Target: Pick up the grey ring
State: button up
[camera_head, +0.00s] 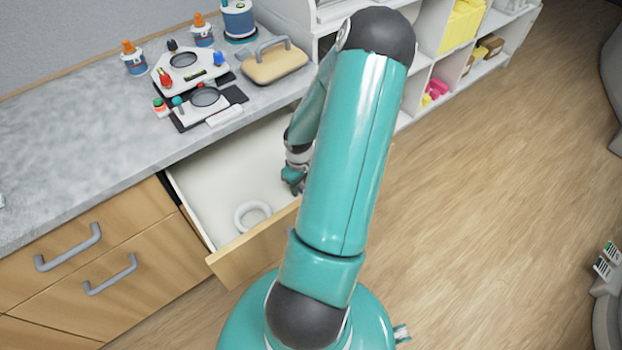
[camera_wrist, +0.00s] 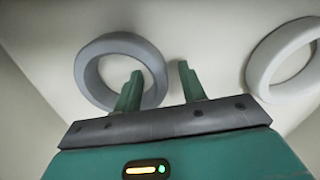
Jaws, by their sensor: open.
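The grey ring (camera_wrist: 88,82) lies on the pale drawer floor, in the upper left of the wrist view. In the head view I cannot make it out; my arm covers part of the drawer. My gripper (camera_wrist: 160,67) is open and empty. In the wrist view its left finger overlaps the ring, with the tip showing against the hole, and its right finger is just right of the ring. I cannot tell how far above the floor the fingertips are. In the head view my gripper (camera_head: 293,186) is inside the open drawer (camera_head: 250,254).
A white ring (camera_wrist: 257,72) lies to the right in the wrist view; it also shows near the drawer front in the head view (camera_head: 239,217). Drawer walls surround my gripper. The counter (camera_head: 75,130) above holds bottles, instruments and a tan handled block (camera_head: 275,67).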

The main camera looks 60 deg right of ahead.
grip_shut()
jog(key=shift+r, duration=0.15)
